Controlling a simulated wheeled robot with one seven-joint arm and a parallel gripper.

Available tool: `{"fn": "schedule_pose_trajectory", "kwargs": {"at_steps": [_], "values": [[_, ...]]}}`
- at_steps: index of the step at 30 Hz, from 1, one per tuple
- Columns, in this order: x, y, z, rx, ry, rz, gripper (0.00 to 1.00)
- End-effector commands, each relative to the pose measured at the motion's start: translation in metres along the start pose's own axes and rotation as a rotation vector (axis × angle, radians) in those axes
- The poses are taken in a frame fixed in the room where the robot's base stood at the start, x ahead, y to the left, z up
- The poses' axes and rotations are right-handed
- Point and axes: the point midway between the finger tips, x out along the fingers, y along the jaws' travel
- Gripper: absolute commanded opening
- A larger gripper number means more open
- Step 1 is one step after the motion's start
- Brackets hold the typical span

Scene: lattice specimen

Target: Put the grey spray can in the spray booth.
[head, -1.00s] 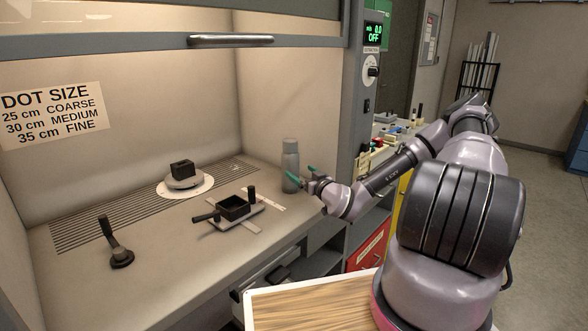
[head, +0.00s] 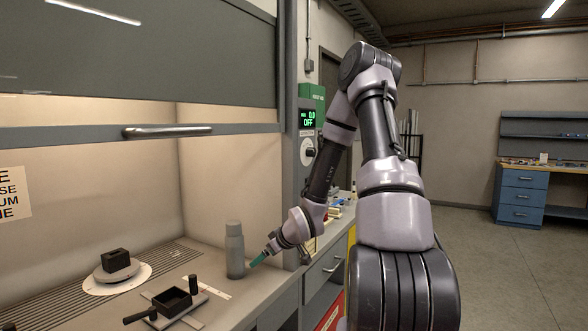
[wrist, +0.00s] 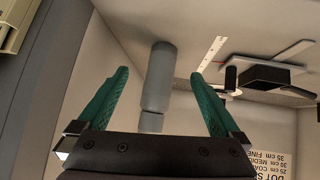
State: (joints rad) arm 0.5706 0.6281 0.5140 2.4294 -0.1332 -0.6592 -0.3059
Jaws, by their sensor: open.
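The grey spray can (head: 235,250) stands upright inside the spray booth, on the booth floor near its right wall. My gripper (head: 259,262) is just to the right of the can's lower part in the head view. In the wrist view, the open green fingers (wrist: 158,100) have the can (wrist: 158,78) showing between and beyond them. It appears free of both fingers. The spray booth (head: 205,130) has a raised sash with a metal handle and a lit interior.
A black block sits on a round turntable (head: 118,274) in the booth. A black open box on a plate (head: 170,303) lies left of the can. The booth's right post (head: 290,170) stands close to my arm. Floor on the right is clear.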

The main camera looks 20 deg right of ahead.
Motion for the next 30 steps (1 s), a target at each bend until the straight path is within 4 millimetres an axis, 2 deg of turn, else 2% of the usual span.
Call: {"fn": "schedule_pose_trajectory", "kwargs": {"at_steps": [1,7,13,17,24,27,30], "values": [[-0.015,0.006,-0.01,-0.005,-0.036,0.029,1.0],[-0.083,0.022,-0.038,0.084,-0.172,0.144,1.0],[-0.165,0.016,-0.069,0.243,-0.227,0.247,1.0],[-0.222,0.0,-0.085,0.377,-0.228,0.282,1.0],[-0.322,-0.052,-0.097,0.654,-0.188,0.246,1.0],[-0.354,-0.075,-0.095,0.75,-0.174,0.199,1.0],[-0.376,-0.092,-0.092,0.818,-0.167,0.156,1.0]]}}
